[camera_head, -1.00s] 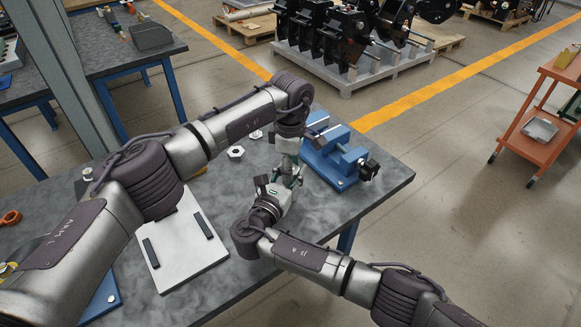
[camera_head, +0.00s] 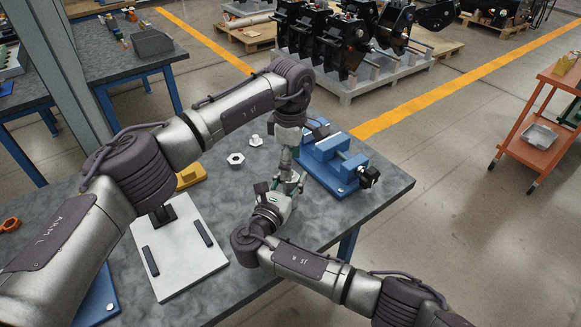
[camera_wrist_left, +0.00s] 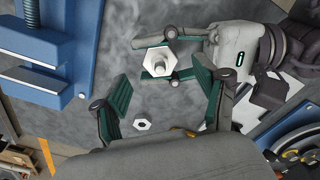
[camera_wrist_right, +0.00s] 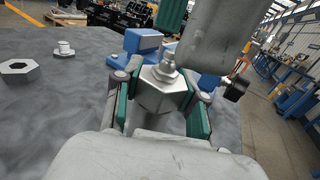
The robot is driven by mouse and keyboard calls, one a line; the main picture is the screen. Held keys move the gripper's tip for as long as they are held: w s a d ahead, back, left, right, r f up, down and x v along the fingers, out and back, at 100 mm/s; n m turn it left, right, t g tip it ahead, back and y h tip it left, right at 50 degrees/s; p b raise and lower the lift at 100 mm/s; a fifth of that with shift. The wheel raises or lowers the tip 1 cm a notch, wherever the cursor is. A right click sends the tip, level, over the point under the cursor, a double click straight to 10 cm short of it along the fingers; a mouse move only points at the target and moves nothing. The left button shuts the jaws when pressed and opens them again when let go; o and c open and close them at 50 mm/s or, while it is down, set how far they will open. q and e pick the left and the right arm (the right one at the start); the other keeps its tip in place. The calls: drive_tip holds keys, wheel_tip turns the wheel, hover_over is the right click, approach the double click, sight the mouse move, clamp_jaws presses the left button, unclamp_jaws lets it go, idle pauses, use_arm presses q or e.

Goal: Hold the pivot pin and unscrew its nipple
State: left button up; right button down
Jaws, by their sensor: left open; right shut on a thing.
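The pivot pin (camera_wrist_right: 158,95) shows as a silver part with a broad hex head. Its small nipple (camera_wrist_right: 168,66) stands up from the middle of that head; in the left wrist view the nipple (camera_wrist_left: 166,60) faces the camera. My right gripper (camera_head: 284,190) is shut on the pivot pin, with a finger on each side of it, above the table. My left gripper (camera_wrist_left: 163,80) is open, its two fingers apart on either side of the pin area. In the head view my left gripper (camera_head: 289,160) is just above the right one, and its fingertips are hard to make out.
A blue vise (camera_head: 335,163) stands close to the right of the grippers. A loose hex nut (camera_head: 236,159) and a small flanged part (camera_head: 255,140) lie on the table (camera_head: 225,205) behind them. A white plate with black strips (camera_head: 180,262) lies at left, near a yellow piece (camera_head: 191,175).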

drive_tip(key=c, duration=0.6)
unclamp_jaws()
